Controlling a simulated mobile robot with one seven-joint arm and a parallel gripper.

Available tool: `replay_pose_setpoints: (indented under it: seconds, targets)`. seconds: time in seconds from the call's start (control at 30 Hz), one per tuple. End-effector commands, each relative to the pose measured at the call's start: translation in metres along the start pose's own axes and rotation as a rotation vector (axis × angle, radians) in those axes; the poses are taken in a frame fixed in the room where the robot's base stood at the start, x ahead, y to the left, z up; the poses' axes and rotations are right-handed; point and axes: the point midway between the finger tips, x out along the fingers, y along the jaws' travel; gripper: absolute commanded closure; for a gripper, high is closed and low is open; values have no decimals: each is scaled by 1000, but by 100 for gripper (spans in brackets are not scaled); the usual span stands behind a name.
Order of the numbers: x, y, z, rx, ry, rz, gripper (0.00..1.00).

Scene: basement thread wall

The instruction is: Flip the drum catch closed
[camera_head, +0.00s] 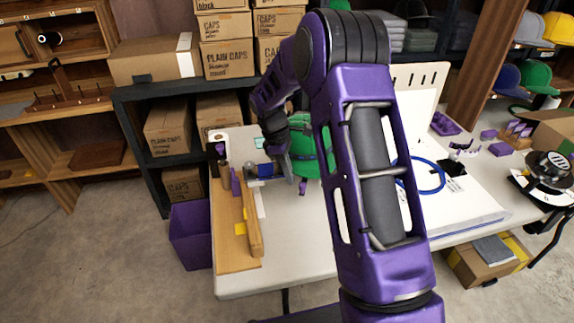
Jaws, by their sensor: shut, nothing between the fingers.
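A green cap (304,158) sits on what looks like a drum at the back of the white table, with a dark band across it. My arm covers its right side. A small purple piece (303,187) hangs at its lower edge; it may be the catch, but I cannot tell its position. My gripper (290,177) is shut and empty, pointing down at the left side of the green cap. I cannot tell whether it touches the cap or the drum.
A wooden board with a raised rail (254,225) lies along the table's left edge. A purple bin (190,236) stands on the floor beside it. A blue ring (431,188) lies on the right. The table front (290,250) is clear. Shelves with boxes stand behind.

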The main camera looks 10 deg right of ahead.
Motion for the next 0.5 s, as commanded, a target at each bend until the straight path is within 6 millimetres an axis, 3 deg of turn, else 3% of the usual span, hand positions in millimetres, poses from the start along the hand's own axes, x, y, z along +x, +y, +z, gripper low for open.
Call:
replay_pose_setpoints:
  seconds: [0.17, 0.5]
  targets:
    - [-22, 1, 0, 0, 2, 3, 100]
    - [-105, 1, -1, 0, 3, 4, 100]
